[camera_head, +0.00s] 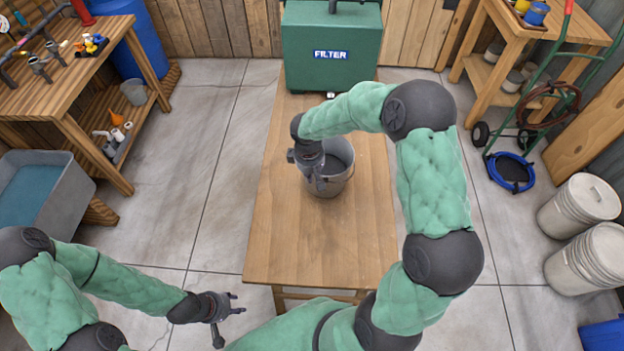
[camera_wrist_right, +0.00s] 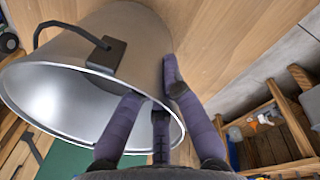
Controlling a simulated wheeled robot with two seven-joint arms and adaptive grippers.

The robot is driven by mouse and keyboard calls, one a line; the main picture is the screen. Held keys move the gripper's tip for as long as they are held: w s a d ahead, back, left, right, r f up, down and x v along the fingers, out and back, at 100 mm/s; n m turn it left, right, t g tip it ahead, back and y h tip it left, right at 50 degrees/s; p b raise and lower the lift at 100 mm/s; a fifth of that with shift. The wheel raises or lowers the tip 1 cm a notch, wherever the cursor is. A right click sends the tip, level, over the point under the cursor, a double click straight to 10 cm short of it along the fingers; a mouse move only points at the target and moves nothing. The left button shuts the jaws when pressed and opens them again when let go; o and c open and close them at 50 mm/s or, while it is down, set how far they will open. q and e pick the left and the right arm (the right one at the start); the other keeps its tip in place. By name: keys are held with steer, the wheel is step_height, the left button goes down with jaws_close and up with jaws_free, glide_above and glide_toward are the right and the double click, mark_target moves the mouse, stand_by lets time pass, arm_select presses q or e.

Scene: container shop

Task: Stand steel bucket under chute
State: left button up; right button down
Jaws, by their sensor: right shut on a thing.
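The steel bucket (camera_head: 342,178) is upright, over or on the wooden table, in front of the green FILTER box; I cannot tell whether its base touches the table. My right gripper (camera_head: 318,178) is shut on the left side of its rim. In the right wrist view the bucket (camera_wrist_right: 110,45) fills the upper left, and the right gripper's fingers (camera_wrist_right: 165,105) straddle its wall, some inside and one outside. A small pale spout (camera_head: 331,95) shows at the green box's lower front; the chute is otherwise hard to make out. My left gripper (camera_head: 232,304) is open and empty, left of the table's front.
The green FILTER box (camera_head: 331,50) stands at the table's far end. The wooden table (camera_head: 300,255) is bare in front of the bucket. A workbench (camera_head: 95,55) is at left, a hand truck (camera_head: 510,130) and white buckets (camera_head: 580,205) at right. The floor between is clear.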

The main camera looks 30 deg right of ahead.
steer(key=shift+f, duration=0.95)
steer(key=shift+f+b, duration=0.15)
steer(key=shift+b, duration=0.15)
steer(key=c, duration=1.4)
jaws_free()
steer(key=shift+s, duration=0.1)
